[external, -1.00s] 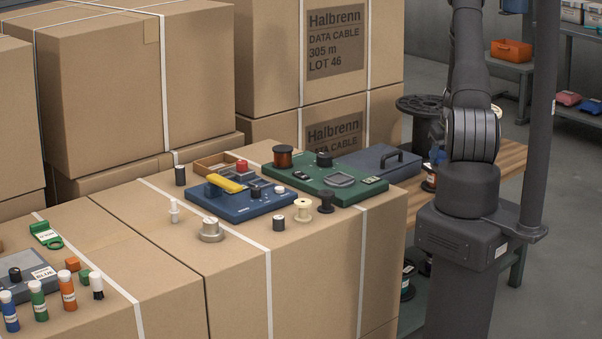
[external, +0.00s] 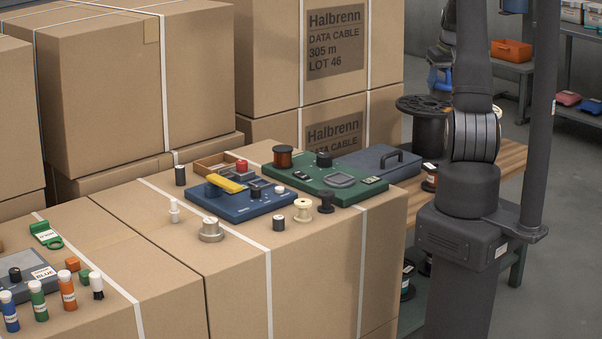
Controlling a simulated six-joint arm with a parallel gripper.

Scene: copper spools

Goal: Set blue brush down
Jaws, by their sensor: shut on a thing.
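A small blue shape (external: 440,79), which looks like the blue brush, shows left of my arm, above the large black spool. It hangs under a grey and dark part of my arm's end. My gripper (external: 434,76) is small and partly hidden at this spot, and it is shut on the blue shape. The bristles cannot be made out. The brush appears clear of the bench top (external: 513,158), though its exact height cannot be told.
A large black spool (external: 430,131) stands on the wooden bench behind my arm. Cartons at left carry a blue panel (external: 235,206), a green panel (external: 340,193), a grey case (external: 380,164) and several small spools. An orange bin (external: 511,50) sits on a shelf behind.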

